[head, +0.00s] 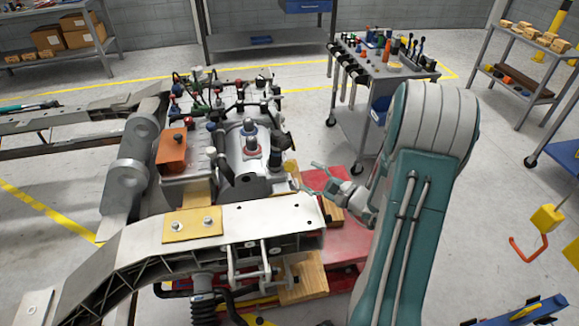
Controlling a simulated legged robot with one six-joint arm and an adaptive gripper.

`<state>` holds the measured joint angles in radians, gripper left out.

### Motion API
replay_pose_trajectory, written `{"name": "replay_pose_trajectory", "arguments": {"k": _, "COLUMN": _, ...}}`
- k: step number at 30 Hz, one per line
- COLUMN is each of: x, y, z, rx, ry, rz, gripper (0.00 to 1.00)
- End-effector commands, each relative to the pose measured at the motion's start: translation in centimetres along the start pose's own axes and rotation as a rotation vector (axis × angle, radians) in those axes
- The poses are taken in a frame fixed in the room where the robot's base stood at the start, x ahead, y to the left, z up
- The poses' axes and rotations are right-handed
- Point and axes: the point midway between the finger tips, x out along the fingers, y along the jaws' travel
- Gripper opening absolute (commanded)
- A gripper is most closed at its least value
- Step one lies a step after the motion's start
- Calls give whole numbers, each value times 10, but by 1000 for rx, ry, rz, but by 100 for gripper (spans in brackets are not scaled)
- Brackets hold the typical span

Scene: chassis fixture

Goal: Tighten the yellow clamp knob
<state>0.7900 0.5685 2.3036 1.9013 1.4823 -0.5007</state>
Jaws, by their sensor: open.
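My gripper (308,178) is at the right side of the chassis fixture, with its fingers spread and pointing left toward the machinery. I see nothing held between them. A small yellowish part (293,185) shows just left of the fingertips, partly hidden by the lower finger; it is too small to tell whether it is the yellow clamp knob or whether it touches the finger. The chassis fixture (265,222) has a grey beam in front. A yellow plate (180,229) with two bolts lies on that beam.
An orange box (171,149) and several hoses and fittings crowd the fixture's top. Wooden blocks (303,281) and a red base (345,245) lie below. A tool cart (375,66) stands behind. Open floor (300,125) lies between the fixture and the cart.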

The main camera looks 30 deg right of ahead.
Motion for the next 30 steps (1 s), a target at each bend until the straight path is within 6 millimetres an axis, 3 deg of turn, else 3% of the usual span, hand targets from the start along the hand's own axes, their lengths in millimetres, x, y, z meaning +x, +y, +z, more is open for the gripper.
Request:
{"name": "replay_pose_trajectory", "arguments": {"k": 3, "x": 25, "y": 2, "z": 2, "rx": -1, "ry": -4, "rz": 5, "gripper": 77}}
{"name": "replay_pose_trajectory", "arguments": {"k": 10, "x": 58, "y": 1, "z": 1, "rx": -1, "ry": -2, "rz": 3, "gripper": 77}}
{"name": "replay_pose_trajectory", "arguments": {"k": 22, "x": 67, "y": 0, "z": 0, "rx": 0, "ry": 0, "rz": 1, "gripper": 77}}
{"name": "replay_pose_trajectory", "arguments": {"k": 23, "x": 67, "y": 0, "z": 0, "rx": 0, "ry": 0, "rz": 1, "gripper": 68}}
{"name": "replay_pose_trajectory", "arguments": {"k": 27, "x": 67, "y": 0, "z": 1, "rx": 0, "ry": 0, "rz": 1, "gripper": 6}}
{"name": "replay_pose_trajectory", "arguments": {"k": 28, "x": 67, "y": 0, "z": 1, "rx": 0, "ry": 0, "rz": 2, "gripper": 0}}
{"name": "replay_pose_trajectory", "arguments": {"k": 30, "x": 67, "y": 0, "z": 1, "rx": 0, "ry": 0, "rz": 2, "gripper": 0}}
